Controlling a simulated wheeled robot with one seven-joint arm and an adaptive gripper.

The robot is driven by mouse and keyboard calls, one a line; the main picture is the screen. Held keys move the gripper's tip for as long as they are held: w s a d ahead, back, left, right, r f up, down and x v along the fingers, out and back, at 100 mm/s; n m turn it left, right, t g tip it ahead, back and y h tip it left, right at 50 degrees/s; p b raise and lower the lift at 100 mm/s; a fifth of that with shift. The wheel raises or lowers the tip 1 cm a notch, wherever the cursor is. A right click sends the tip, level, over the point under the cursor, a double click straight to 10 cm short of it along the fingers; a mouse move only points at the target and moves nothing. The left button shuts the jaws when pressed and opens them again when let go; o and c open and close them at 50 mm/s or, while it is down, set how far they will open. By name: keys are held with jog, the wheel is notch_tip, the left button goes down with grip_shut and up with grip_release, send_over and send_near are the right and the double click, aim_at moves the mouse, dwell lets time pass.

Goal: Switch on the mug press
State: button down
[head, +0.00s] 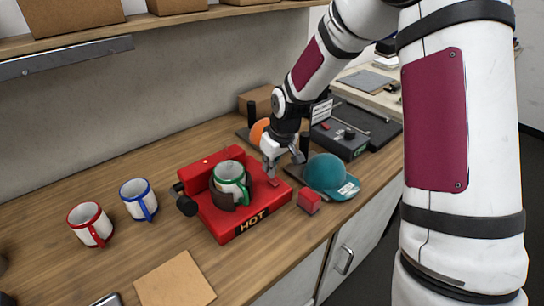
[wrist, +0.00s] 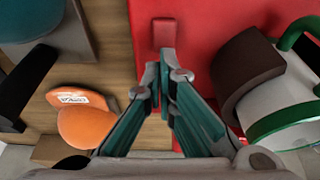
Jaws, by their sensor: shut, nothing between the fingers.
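The red mug press (head: 255,218), marked HOT on its front, stands on the wooden counter. A white mug with a green rim and handle (head: 229,175) sits in its dark curved holder, which also shows at right in the wrist view (wrist: 243,70). My gripper (head: 272,178) is shut and empty over the right part of the press, pointing down. In the wrist view, its fingertips (wrist: 166,72) are just below a small red raised block (wrist: 164,33) on the press, which looks like the switch. Whether they touch it, and whether it is on, I cannot tell.
Mugs with red (head: 90,223) and blue (head: 139,199) trim stand left of the press. A small red block (head: 309,201) and a teal cap (head: 328,174) are close on its right. An orange cap (head: 259,132) is behind. A shelf (head: 150,27) runs above.

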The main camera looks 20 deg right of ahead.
jog(key=shift+f, duration=0.4)
